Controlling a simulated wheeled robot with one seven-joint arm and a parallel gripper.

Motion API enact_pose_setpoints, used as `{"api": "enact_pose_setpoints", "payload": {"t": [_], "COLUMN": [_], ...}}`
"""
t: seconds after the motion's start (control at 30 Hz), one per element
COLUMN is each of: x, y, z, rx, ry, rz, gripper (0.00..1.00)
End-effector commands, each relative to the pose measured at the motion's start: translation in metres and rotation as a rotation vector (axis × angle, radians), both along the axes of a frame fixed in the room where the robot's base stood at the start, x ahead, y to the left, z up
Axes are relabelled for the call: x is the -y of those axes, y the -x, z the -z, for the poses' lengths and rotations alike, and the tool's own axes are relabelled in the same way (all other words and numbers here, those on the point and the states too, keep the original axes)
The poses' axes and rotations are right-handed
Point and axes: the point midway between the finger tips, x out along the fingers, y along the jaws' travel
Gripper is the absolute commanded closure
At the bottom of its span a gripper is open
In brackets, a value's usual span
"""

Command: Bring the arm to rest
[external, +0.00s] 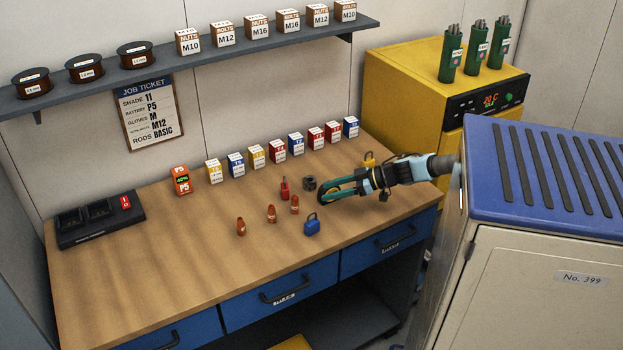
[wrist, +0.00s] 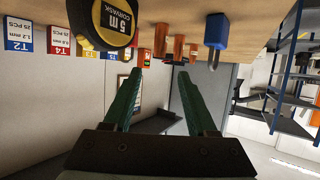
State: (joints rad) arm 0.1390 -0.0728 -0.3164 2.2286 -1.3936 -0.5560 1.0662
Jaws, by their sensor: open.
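My gripper (external: 322,192) is over the right part of the wooden workbench (external: 160,265), with the arm reaching in from the right. In the wrist view my gripper (wrist: 160,77) has its two green fingers spread apart with nothing between them. The fingers are near a blue padlock (external: 312,227), a red item (external: 284,189) and several orange-brown pieces (external: 271,214). The blue padlock also shows in the wrist view (wrist: 216,31). I cannot tell the exact height of the fingers above the bench.
A yellow and black tape measure (wrist: 103,22) is close in the wrist view. Small boxes (external: 277,150) line the bench back below a shelf (external: 200,62). A blue-topped cabinet (external: 540,180) and yellow oven (external: 410,85) stand right. The left-centre bench is clear.

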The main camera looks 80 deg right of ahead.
Motion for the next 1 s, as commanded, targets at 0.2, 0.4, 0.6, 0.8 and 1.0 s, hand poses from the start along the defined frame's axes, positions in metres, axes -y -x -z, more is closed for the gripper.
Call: {"api": "enact_pose_setpoints", "payload": {"t": [0.2,0.4,0.6,0.8,1.0], "x": [-0.011,-0.086,-0.171,-0.19,-0.151], "y": [0.0,0.011,0.038,0.062,0.113], "z": [-0.001,-0.003,0.034,0.115,0.202], "rx": [0.0,-0.016,-0.096,-0.238,-0.554], "ry": [-0.013,-0.114,-0.107,0.196,0.391], "rz": [-0.011,-0.077,-0.162,-0.244,-0.181], "gripper": [0.43,0.43,0.43,0.43,0.43]}}
